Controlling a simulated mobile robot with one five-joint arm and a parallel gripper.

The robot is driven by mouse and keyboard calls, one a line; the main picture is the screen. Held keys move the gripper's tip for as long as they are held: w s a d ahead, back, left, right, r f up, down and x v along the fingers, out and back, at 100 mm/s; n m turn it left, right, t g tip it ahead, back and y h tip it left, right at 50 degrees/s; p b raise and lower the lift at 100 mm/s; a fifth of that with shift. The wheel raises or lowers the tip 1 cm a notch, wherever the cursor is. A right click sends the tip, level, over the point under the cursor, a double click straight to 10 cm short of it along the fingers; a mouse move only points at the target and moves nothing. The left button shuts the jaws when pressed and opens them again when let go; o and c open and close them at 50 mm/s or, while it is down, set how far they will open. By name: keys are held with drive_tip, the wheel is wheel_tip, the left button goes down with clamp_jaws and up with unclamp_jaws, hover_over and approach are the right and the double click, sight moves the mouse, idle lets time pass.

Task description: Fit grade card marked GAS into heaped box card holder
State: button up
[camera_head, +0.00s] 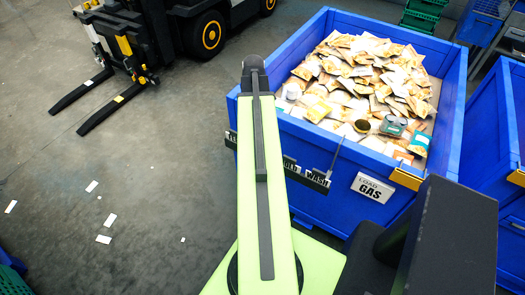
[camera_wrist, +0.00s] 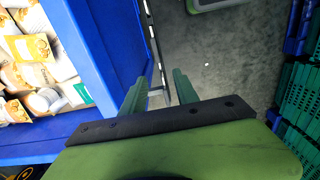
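A white card marked GAS (camera_head: 371,188) shows flat against the near outer wall of the heaped blue box (camera_head: 335,180) in the head view. Its holder cannot be made out apart from it. A dark rack (camera_head: 310,181) with word cards, one reading WASH, runs left of it and is partly hidden by my arm. My gripper (camera_wrist: 158,90) shows two green fingers standing apart in the wrist view, beside the blue box wall (camera_wrist: 122,60). A thin dark rail with a pale end (camera_wrist: 156,90) shows between or beyond the fingers; no held card can be made out.
Packets (camera_head: 365,75) heap the box. A second blue box (camera_head: 500,130) stands right. A forklift (camera_head: 150,40) is at the upper left. White cards (camera_head: 104,239) lie on the open floor at left. Green crates (camera_wrist: 302,105) stand at right in the wrist view.

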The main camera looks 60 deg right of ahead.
drive_tip(key=f+b, duration=0.8)
drive_tip(key=s+f+b, duration=0.1)
drive_tip(key=f+b, duration=0.3)
drive_tip(key=shift+s+d+f, duration=0.1)
drive_tip(key=shift+d+f, duration=0.15)
drive_tip(key=shift+d, duration=0.15)
drive_tip(key=shift+r, duration=0.1)
drive_tip(key=f+b, duration=0.1)
drive_tip(key=b, duration=0.1)
drive_tip(key=f+b, duration=0.1)
drive_tip(key=f, duration=0.1)
drive_tip(key=s+f+b, duration=0.1)
drive_tip(key=f+b, duration=0.1)
drive_tip(key=shift+a+f+b, duration=0.1)
drive_tip(key=shift+f+b, duration=0.1)
drive_tip(key=shift+b, duration=0.15)
drive_tip(key=shift+r, duration=0.15)
drive_tip(key=shift+c, duration=0.3)
clamp_jaws()
